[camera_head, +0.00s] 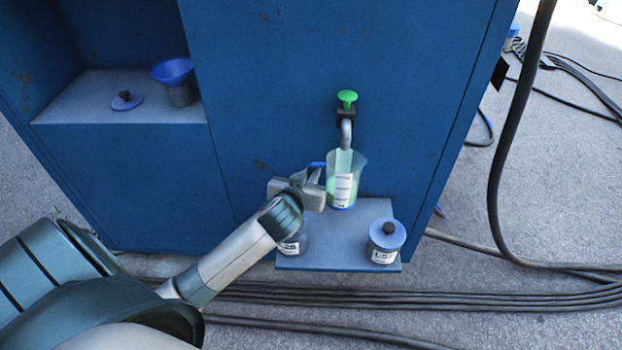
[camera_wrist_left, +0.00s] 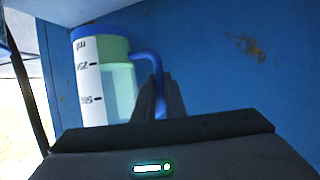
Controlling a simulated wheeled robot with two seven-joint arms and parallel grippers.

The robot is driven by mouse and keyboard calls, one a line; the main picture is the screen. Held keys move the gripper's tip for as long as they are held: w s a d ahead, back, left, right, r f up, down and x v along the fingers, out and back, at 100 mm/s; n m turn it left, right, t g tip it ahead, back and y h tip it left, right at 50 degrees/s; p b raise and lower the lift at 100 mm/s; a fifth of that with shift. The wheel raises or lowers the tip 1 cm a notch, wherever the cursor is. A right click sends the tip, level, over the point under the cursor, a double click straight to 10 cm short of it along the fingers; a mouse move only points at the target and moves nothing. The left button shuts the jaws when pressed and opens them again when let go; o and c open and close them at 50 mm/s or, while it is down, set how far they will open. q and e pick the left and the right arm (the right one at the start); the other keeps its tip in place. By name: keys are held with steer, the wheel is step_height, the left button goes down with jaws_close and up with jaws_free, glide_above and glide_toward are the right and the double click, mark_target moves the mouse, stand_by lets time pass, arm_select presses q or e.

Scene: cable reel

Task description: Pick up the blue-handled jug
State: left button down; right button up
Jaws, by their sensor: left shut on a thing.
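The blue-handled jug (camera_head: 342,183) is clear, with a white scale strip, a blue base and pale green liquid inside. It is upright under the tap spout at the cabinet front. I cannot tell whether its base touches the small shelf (camera_head: 335,245). My left gripper (camera_head: 314,181) is at the left side of the jug, shut on its blue handle. In the left wrist view the jug (camera_wrist_left: 118,88) appears upside down, its handle (camera_wrist_left: 158,75) between my fingers (camera_wrist_left: 165,98). Part of the handle is hidden by them. My right gripper is not in view.
A tap with a green knob (camera_head: 347,97) is just above the jug. A blue-lidded jar (camera_head: 386,243) stands on the shelf's right, and a labelled jar (camera_head: 292,246) is partly hidden below my left gripper. A blue funnel (camera_head: 173,71) and lid (camera_head: 127,102) sit in the left recess.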

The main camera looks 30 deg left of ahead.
arm_select(q)
steer(key=shift+r, duration=0.85)
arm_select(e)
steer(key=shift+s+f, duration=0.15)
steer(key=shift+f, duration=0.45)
